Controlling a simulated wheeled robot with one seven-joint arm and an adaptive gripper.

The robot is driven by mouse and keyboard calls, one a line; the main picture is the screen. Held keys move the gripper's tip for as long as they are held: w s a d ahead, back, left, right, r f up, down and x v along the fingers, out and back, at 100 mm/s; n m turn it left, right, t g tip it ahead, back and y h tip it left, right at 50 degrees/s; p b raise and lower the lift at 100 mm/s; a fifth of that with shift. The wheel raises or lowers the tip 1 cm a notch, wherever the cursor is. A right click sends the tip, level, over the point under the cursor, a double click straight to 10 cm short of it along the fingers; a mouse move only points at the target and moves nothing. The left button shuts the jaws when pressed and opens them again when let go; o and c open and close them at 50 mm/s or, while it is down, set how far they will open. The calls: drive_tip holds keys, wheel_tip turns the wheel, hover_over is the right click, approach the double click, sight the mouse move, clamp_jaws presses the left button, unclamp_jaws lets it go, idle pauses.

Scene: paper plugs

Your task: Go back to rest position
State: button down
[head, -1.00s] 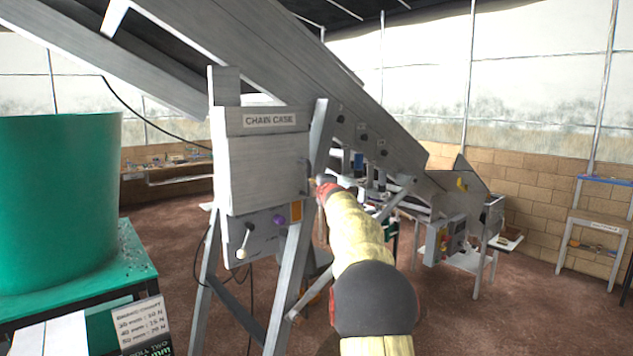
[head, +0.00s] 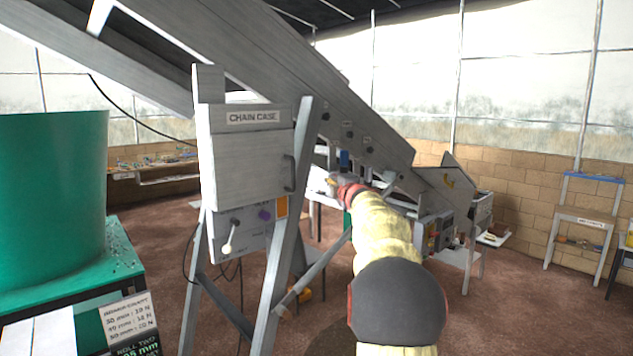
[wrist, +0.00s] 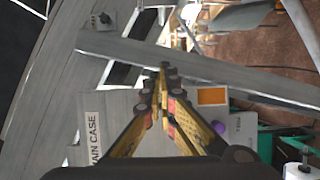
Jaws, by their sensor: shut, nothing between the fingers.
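My gripper (wrist: 162,95) is shut and empty in the wrist view, its yellow fingers meeting at the tips. In the head view my yellow-sleeved arm reaches forward, and its end is right of the grey box labelled CHAIN CASE (head: 245,160), apart from its handle. The box's door looks closed. It also shows in the wrist view (wrist: 105,115), behind and left of my fingers. The fingertips are hard to make out in the head view.
A sloping grey conveyor (head: 300,80) on legs crosses above. A control panel (head: 238,232) with a lever sits under the box. A green drum (head: 50,200) stands at left on a green table. A shelf rack (head: 583,220) stands far right. Brown floor is open at right.

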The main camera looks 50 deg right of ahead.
drive_tip(key=s+d+f+m+g+h, duration=0.2)
drive_tip(key=s+d+f+m+g, duration=0.2)
drive_tip(key=s+f+m+g, duration=0.5)
drive_tip(key=s+a+f+m+y+b, duration=0.2)
drive_tip(key=s+a+f+m, duration=0.15)
drive_tip(key=a+f, duration=0.55)
drive_tip(key=s+a+f+y+b, duration=0.3)
drive_tip(key=a+f, duration=0.7)
drive_tip(key=a, duration=1)
drive_tip(key=s+a+f+n+y+b, duration=0.1)
drive_tip(key=s+a+f+y+b, duration=0.3)
drive_tip(key=a, duration=1.6)
drive_tip(key=s+a+f+n+y+b, duration=0.1)
drive_tip(key=s+a+f+y+b, duration=0.2)
drive_tip(key=s+a+f+b, duration=0.7)
drive_tip(key=a+f+b, duration=0.2)
drive_tip(key=a+f, duration=0.6)
drive_tip(key=a, duration=0.3)
drive_tip(key=shift+y, duration=0.4)
drive_tip(key=shift+s, duration=0.1)
